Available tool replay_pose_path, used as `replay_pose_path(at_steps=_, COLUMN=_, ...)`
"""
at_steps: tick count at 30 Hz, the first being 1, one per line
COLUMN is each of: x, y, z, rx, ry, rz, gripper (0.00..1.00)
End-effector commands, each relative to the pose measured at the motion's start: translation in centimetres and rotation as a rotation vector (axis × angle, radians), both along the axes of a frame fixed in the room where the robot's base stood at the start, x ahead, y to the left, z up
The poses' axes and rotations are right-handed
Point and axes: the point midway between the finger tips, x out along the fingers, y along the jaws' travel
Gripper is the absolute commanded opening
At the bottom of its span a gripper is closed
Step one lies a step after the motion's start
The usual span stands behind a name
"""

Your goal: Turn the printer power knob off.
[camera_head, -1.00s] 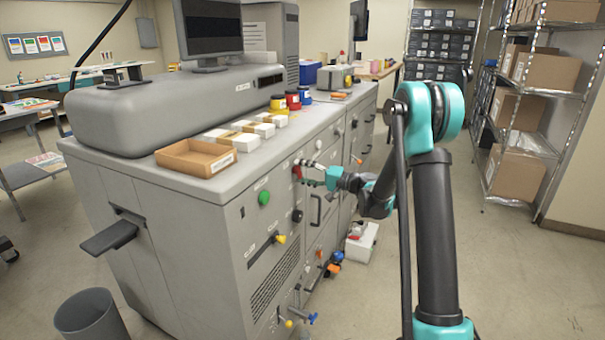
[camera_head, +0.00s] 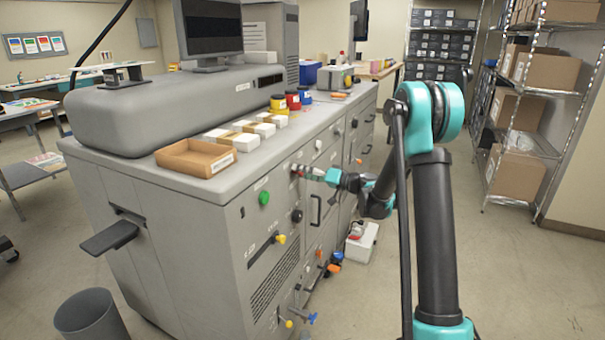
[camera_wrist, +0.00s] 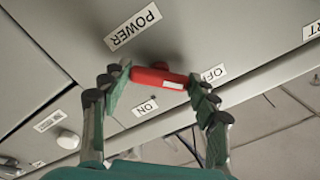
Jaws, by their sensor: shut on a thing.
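The printer power knob (camera_wrist: 150,77) is a red bar handle with a white mark near its right end in the wrist view. It lies nearly level there, its marked end close to the OFF label (camera_wrist: 213,73). The ON label (camera_wrist: 145,107) is below the bar and the POWER label (camera_wrist: 133,27) is above it. My gripper (camera_wrist: 158,76) is shut on the knob, one finger at each end of the bar. In the head view my gripper (camera_head: 308,171) is at the grey machine's front panel (camera_head: 225,240) and hides most of the knob.
A green button (camera_head: 264,198), a black knob (camera_head: 297,216) and a yellow knob (camera_head: 280,239) are on the same panel nearby. A cardboard tray (camera_head: 195,158) sits on the machine top. A white box (camera_head: 361,243) stands on the floor.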

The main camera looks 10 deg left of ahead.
Motion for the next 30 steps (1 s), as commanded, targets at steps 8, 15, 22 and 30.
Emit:
replay_pose_path(at_steps=8, x=0.0, y=0.0, z=-0.1, rx=-0.005, ry=-0.005, rz=0.0, gripper=0.31)
replay_pose_path(at_steps=15, x=0.0, y=0.0, z=-0.1, rx=-0.003, ry=-0.003, rz=-0.001, gripper=0.77)
replay_pose_path(at_steps=22, x=0.0, y=0.0, z=0.0, rx=-0.002, ry=-0.002, rz=0.0, gripper=0.81)
replay_pose_path(at_steps=30, x=-0.4, y=-1.3, z=0.0, rx=-0.002, ry=-0.003, rz=-0.002, gripper=0.81)
